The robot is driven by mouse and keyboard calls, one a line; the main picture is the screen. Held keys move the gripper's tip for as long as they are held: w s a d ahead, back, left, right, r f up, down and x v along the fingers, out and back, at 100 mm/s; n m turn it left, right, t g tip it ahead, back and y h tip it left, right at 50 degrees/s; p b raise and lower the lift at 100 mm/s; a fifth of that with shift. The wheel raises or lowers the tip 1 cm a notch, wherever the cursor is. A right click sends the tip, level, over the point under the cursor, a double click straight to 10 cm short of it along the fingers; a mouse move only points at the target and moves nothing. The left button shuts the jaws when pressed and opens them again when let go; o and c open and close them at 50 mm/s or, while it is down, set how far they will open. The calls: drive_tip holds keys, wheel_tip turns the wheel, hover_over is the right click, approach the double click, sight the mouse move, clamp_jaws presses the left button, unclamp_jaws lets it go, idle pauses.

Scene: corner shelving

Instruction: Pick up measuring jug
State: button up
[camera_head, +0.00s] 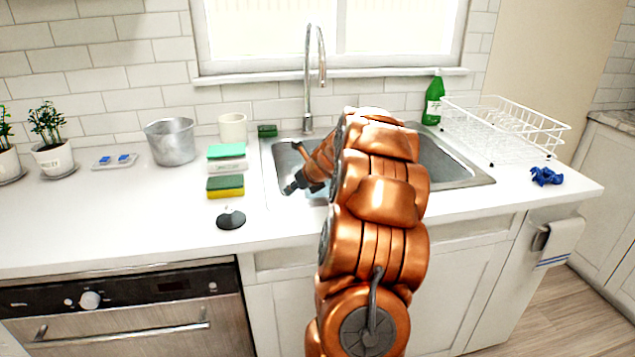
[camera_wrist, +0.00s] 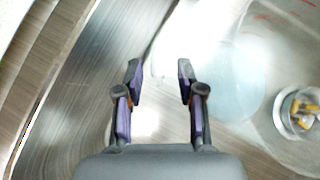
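A clear, pale bluish vessel with faint red marks, which looks like the measuring jug (camera_wrist: 238,75), is inside the sink in the wrist view. Its outline is hard to tell against the bright metal. In the head view only a pale blue patch shows in the sink, mostly behind my arm. My gripper (camera_wrist: 160,70) is open, its two fingers apart, with a bright, pale edge beyond and between the tips. The gripper also shows in the head view (camera_head: 300,184), low over the left part of the sink. I see nothing held; contact with the vessel cannot be told.
The sink (camera_head: 460,171) has metal walls close around my gripper, and a drain (camera_wrist: 298,116) at right in the wrist view. A tall faucet (camera_head: 308,85) stands behind. Sponges (camera_head: 225,187), a grey spouted pot (camera_head: 171,143) and a dark stopper (camera_head: 231,219) are left; a dish rack (camera_head: 505,128) is right.

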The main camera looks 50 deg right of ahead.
clamp_jaws()
idle(0.4)
drive_tip(key=shift+r, duration=0.1)
idle(0.3)
